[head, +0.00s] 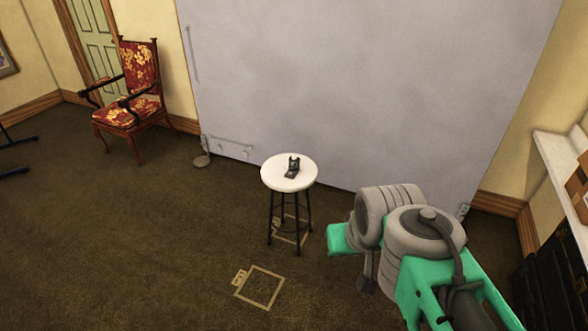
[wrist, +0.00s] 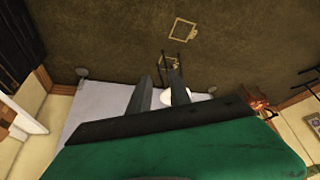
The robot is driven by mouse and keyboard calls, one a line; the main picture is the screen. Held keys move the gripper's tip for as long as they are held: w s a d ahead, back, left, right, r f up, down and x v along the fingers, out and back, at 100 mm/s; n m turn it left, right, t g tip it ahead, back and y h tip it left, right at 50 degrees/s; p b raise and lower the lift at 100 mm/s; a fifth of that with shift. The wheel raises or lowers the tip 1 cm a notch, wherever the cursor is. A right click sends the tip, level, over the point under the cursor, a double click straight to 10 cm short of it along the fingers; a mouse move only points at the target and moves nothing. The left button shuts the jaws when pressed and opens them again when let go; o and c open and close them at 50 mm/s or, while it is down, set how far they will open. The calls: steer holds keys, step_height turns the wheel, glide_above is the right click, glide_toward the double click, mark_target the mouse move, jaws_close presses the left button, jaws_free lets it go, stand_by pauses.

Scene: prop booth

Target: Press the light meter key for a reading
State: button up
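The light meter (head: 292,169) is a small dark device on the round white top of a black-legged stool (head: 272,177), in front of the grey backdrop. Its key is too small to make out in the head view. In the wrist view the stool top (wrist: 200,97) shows partly behind my fingers, and I cannot make out the meter there. My gripper (wrist: 160,75) has its two dark fingers apart with nothing held between them. In the head view my arm is at the lower right, to the right of the stool and apart from it.
The grey backdrop (head: 370,75) stands behind the stool. A red flowered armchair (head: 135,90) is at the left. Tan tape outlines (head: 260,287) mark the brown floor, which is clear in front of the stool. A white mantel (head: 560,150) is at the right edge.

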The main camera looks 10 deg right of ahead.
jaws_close()
stand_by(1.2)
